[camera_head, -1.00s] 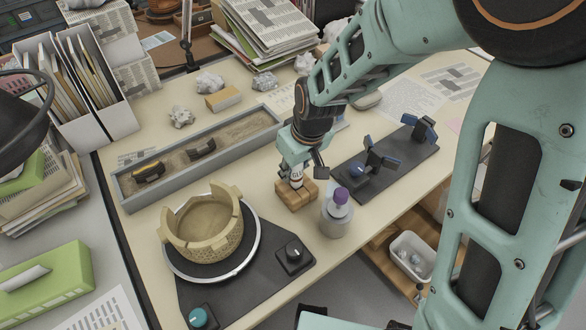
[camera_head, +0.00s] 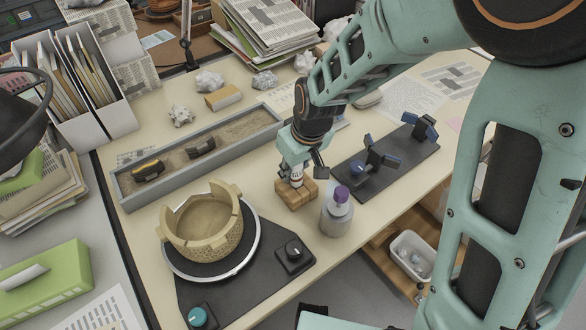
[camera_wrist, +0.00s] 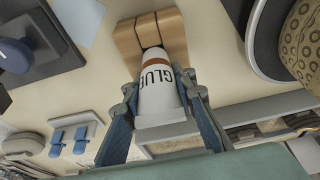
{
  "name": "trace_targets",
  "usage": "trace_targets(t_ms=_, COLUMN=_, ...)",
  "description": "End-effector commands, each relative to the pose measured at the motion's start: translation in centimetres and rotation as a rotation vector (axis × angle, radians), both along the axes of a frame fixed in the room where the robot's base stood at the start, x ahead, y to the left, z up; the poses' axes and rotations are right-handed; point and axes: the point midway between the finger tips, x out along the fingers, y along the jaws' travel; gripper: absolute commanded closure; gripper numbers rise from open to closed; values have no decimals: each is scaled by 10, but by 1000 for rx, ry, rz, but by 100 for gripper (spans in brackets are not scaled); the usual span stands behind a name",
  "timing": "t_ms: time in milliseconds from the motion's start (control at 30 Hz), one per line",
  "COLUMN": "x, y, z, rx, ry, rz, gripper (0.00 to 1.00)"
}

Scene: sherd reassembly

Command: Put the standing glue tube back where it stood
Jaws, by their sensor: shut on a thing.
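The white glue tube (camera_wrist: 157,85), lettered GLUE, is between the fingers of my gripper (camera_wrist: 163,112) in the wrist view. My gripper (camera_head: 297,170) is shut on it. In the head view the tube (camera_head: 296,181) shows only in part below the fingers. Its lower end is at the wooden block (camera_head: 291,198), which has a slot or groove across it. The tube looks upright there. I cannot tell whether it rests fully in the block.
A bottle with a purple cap (camera_head: 337,214) stands close to the block's front right. A turntable (camera_head: 257,245) with a partial bowl (camera_head: 203,230) is at the left. A clamp stand (camera_head: 390,165) is at the right, and a sand tray (camera_head: 222,146) lies behind.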

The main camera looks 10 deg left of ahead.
Motion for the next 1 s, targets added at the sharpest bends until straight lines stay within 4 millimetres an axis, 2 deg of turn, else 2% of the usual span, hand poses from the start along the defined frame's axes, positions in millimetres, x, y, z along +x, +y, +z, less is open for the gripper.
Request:
trace_targets(t_ms=467, x=0, y=0, z=-2, rx=0, ry=0, rz=0, gripper=90)
trace_targets(t_ms=500, x=0, y=0, z=-2, rx=0, ry=0, rz=0, gripper=73)
trace_targets(t_ms=667, x=0, y=0, z=-2, rx=0, ry=0, rz=0, gripper=56)
trace_targets(t_ms=1000, x=0, y=0, z=0, rx=0, ry=-1, rz=0, gripper=55)
